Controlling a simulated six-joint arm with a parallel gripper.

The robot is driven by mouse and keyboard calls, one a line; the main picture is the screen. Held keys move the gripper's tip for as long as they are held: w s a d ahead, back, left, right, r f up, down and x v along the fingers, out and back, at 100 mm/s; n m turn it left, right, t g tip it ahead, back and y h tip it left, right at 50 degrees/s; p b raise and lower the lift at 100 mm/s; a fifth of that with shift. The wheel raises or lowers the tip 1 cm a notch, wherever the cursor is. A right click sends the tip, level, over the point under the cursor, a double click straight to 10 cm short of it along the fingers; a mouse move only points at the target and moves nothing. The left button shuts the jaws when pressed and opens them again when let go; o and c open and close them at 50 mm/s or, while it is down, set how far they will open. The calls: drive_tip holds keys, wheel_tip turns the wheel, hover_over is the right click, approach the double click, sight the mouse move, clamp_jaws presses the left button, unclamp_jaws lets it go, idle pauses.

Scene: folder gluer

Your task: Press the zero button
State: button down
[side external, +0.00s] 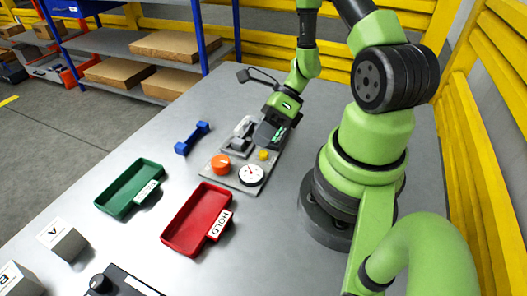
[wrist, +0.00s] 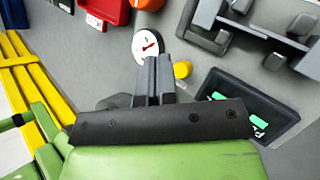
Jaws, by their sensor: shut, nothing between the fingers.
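The yellow button (side external: 263,155), the likely zero button, is a small round knob on the grey device plate (side external: 222,178). It sits next to a white dial with a red needle (side external: 251,176). No label shows on it. In the wrist view the yellow button (wrist: 183,69) is just right of my gripper (wrist: 157,62), whose fingers are shut with nothing between them. The fingertips overlap the lower edge of the dial (wrist: 146,44) in that view. Whether they touch anything cannot be told. In the side view the fingertips are hard to make out.
An orange knob (side external: 220,164) and grey clamp-like parts (side external: 240,138) share the plate. A dark display with green marks (wrist: 250,106) lies beside the button. A green tray (side external: 128,188), a red HOLD tray (side external: 195,218) and a blue dumbbell-shaped part (side external: 192,138) stand to the left.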

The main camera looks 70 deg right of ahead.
sight(263, 151)
drive_tip(key=shift+r, duration=2.35)
drive_tip(key=s+a+r+n+t+h, duration=0.1)
drive_tip(key=a+r+n+h, duration=0.1)
drive_tip(key=r+n, duration=0.5)
drive_tip(key=s+a+r+n+t+h, duration=0.1)
drive_tip(key=s+a+r+n+h, duration=0.1)
drive_tip(key=a+r+n, duration=0.2)
drive_tip(key=s+a+r+n+t+h, duration=0.1)
drive_tip(key=s+a+r+n+h, duration=0.1)
drive_tip(key=r+n, duration=0.9)
drive_tip(key=a+n, duration=0.1)
drive_tip(key=n, duration=0.4)
drive_tip(key=shift+s+n, duration=0.25)
drive_tip(key=shift+n, duration=0.15)
drive_tip(key=shift+a, duration=0.1)
